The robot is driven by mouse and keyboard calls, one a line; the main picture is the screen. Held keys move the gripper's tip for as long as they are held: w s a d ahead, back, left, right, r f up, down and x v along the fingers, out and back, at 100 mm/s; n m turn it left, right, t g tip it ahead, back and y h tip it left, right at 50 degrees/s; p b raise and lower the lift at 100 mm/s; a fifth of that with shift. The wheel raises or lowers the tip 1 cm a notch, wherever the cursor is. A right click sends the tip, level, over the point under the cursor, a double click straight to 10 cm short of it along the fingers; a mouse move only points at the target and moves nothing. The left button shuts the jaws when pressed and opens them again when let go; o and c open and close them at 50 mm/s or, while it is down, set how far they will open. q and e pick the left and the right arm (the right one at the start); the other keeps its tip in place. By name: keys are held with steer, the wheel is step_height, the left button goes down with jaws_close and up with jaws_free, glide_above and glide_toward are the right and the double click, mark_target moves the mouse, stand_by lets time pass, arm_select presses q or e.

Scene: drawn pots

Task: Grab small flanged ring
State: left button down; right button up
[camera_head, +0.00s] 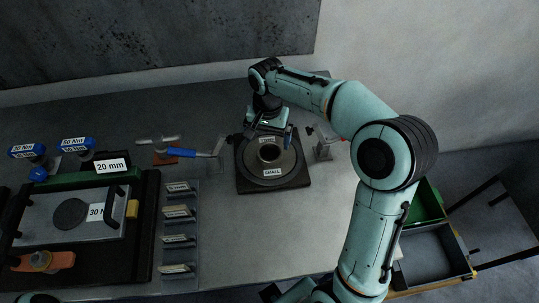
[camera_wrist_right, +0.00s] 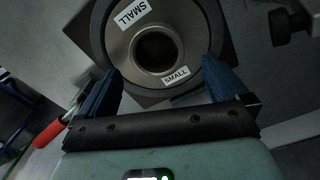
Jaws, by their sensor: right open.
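The small flanged ring (camera_head: 287,158) is a round grey-brown disc with a raised collar around a dark central hole. It lies on a dark square base (camera_head: 300,181) in the middle of the table, with white "SMALL" labels. The ring (camera_wrist_right: 190,35) also fills the top middle of the right wrist view. My right gripper (camera_head: 270,136) is open over the far side of the ring. In the right wrist view its blue fingers (camera_wrist_right: 162,72) are spread either side of the ring's near part, with nothing between them gripped. I cannot tell whether they touch it.
A blue-handled tool (camera_head: 182,152) lies left of the base, with a column of labelled grey holders (camera_head: 179,213) nearer. A black fixture (camera_head: 145,215) fills the table's left. A metal bracket (camera_head: 324,150) stands close right. Green and grey bins (camera_head: 430,250) are beyond the right edge.

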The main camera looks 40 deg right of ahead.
mark_target(269, 156)
steer(key=shift+s+d+f, duration=0.1)
steer(key=shift+f, duration=1.3)
steer(key=shift+s+d+f, duration=0.1)
steer(key=shift+f, duration=1.25)
arm_select(q)
steer(key=shift+f, duration=0.25)
arm_select(e)
steer(key=shift+w+r, duration=0.1)
steer(key=c, duration=1.7)
steer(key=shift+r, duration=0.1)
